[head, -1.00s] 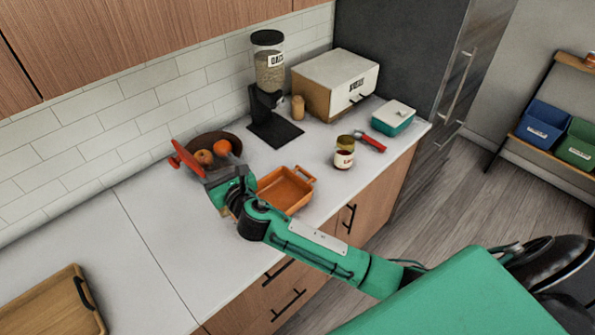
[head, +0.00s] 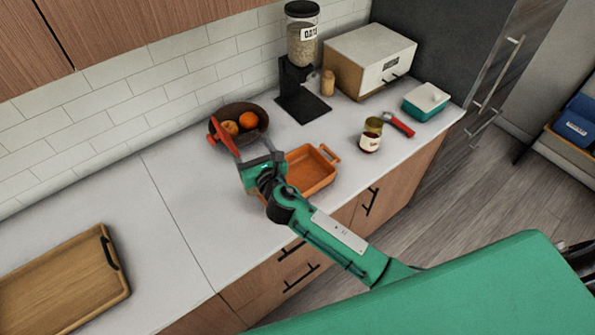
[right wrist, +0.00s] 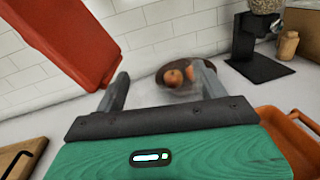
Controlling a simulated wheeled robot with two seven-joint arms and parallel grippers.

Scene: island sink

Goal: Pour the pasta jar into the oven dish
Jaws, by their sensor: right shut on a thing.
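The orange oven dish (head: 331,158) sits on the counter near its front edge, and its visible inside looks empty. My right gripper (head: 262,157) is just left of the dish, above the counter. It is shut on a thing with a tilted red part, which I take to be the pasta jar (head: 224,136). In the right wrist view, the red part (right wrist: 65,40) is at upper left, beside one finger. The space between the fingers (right wrist: 162,88) looks hazy and see-through, so the held body is hard to make out. My left gripper is out of view.
A fruit bowl (head: 262,112) stands behind my right gripper. A labelled jar (head: 371,137), a red-handled tool (head: 399,125) and a teal box (head: 425,103) are right of the dish. A wooden tray (head: 60,285) lies at left; the counter between is clear.

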